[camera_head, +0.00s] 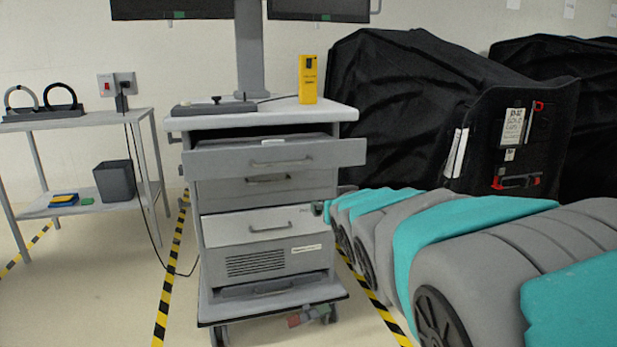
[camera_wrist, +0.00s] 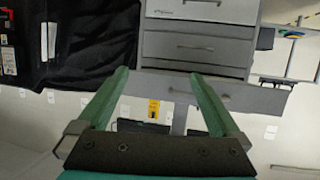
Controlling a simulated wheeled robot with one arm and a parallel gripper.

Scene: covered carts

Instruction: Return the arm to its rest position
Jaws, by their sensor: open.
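My gripper (camera_wrist: 160,75) shows in the wrist view with its two green fingers spread wide apart. Nothing is between the fingers. They point towards a grey drawer cart, which looks upside down in that view. In the head view, my grey and teal arm reaches in from the lower right towards the right side of the cart. I cannot make out the gripper's fingers clearly there.
The grey drawer cart (camera_head: 268,191) stands in the middle, with its top drawer (camera_head: 280,161) pulled out a little. A yellow box (camera_head: 307,80) stands on it. Black covered carts (camera_head: 400,110) fill the right. A shelf table (camera_head: 75,124) stands left. Striped tape marks the floor.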

